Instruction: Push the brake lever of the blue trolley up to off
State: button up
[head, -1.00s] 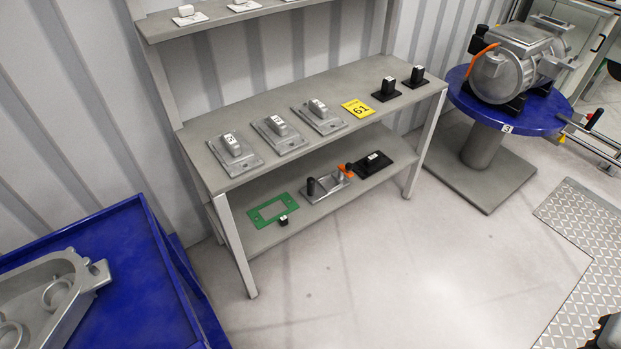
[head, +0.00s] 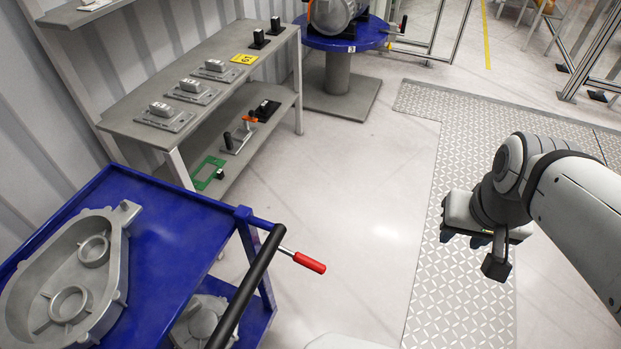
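The blue trolley (head: 176,228) stands at the lower left in the head view, with a grey metal housing on its top. Its brake lever is a thin metal rod with a red grip (head: 309,262). The lever sticks out to the right from near the trolley's corner post, beside the black push handle (head: 247,290), and slopes slightly down. My gripper (head: 491,258) is at the right, well apart from the lever, over the patterned floor plate. Its fingers point down and are partly hidden, so its opening does not show clearly.
The grey metal housing (head: 108,275) lies on the trolley top, and another metal part (head: 203,322) is on its lower shelf. A grey shelf table (head: 141,123) with several small parts stands behind. A blue round table (head: 366,38) is at the back. Floor between trolley and arm is clear.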

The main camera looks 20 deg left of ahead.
aim_at(314, 266)
jog(key=k, duration=1.1)
jog(key=u, duration=0.8)
